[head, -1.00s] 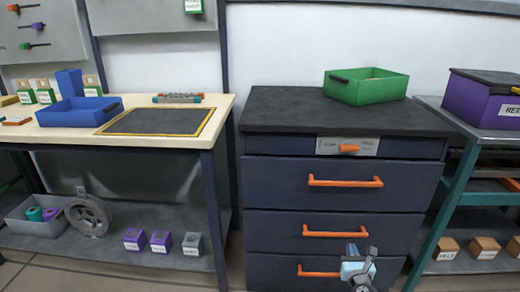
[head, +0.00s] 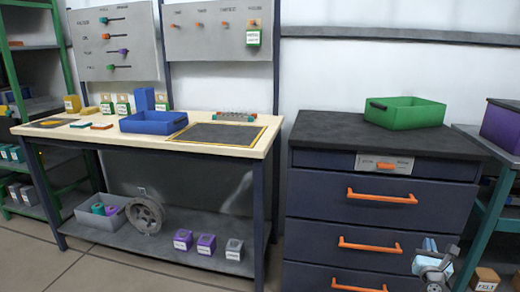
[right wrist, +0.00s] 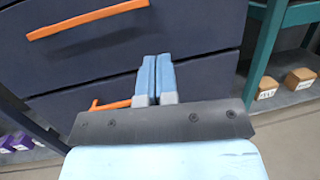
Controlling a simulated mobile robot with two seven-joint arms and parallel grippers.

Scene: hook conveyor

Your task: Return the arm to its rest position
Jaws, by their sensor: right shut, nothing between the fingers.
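My right gripper (head: 432,262) shows at the lower right of the head view, in front of the dark drawer cabinet (head: 330,215). In the right wrist view its two light blue fingers (right wrist: 156,80) lie side by side, shut with nothing between them. The fingers point toward the drawer fronts and appear apart from the orange handles (right wrist: 88,19). My left gripper is in neither view.
A green bin (head: 404,112) stands on the cabinet top. To the left is a workbench with a blue tray (head: 153,122) and a dark mat (head: 222,135). A teal-framed shelf (head: 495,205) stands close at the right. The floor at the lower left is clear.

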